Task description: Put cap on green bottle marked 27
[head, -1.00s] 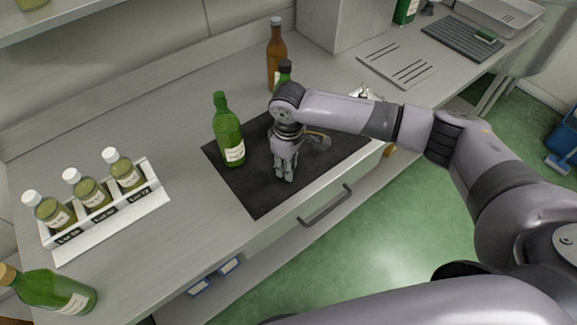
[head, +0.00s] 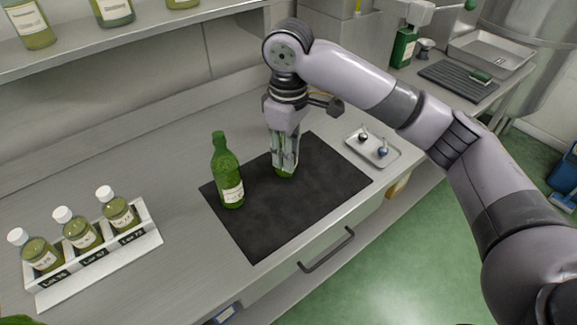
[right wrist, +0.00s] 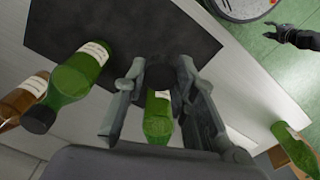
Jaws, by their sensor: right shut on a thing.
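A green bottle (head: 228,175) without a cap stands upright on the dark mat. In the right wrist view this green bottle (right wrist: 158,120) shows between the fingers, beyond them. My right gripper (head: 284,165) points down above the mat, right of that bottle and apart from it. Its fingers are shut on a small dark round cap (right wrist: 160,72). The label numbers are too small to read. My left gripper (right wrist: 277,32) shows small over the floor.
A white rack (head: 100,252) with several white-capped jars stands at left. A small tray (head: 392,160) lies right of the mat (head: 262,225). A brown bottle (right wrist: 20,103) stands by the second green bottle. Another green bottle (right wrist: 292,148) shows at far right in the wrist view.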

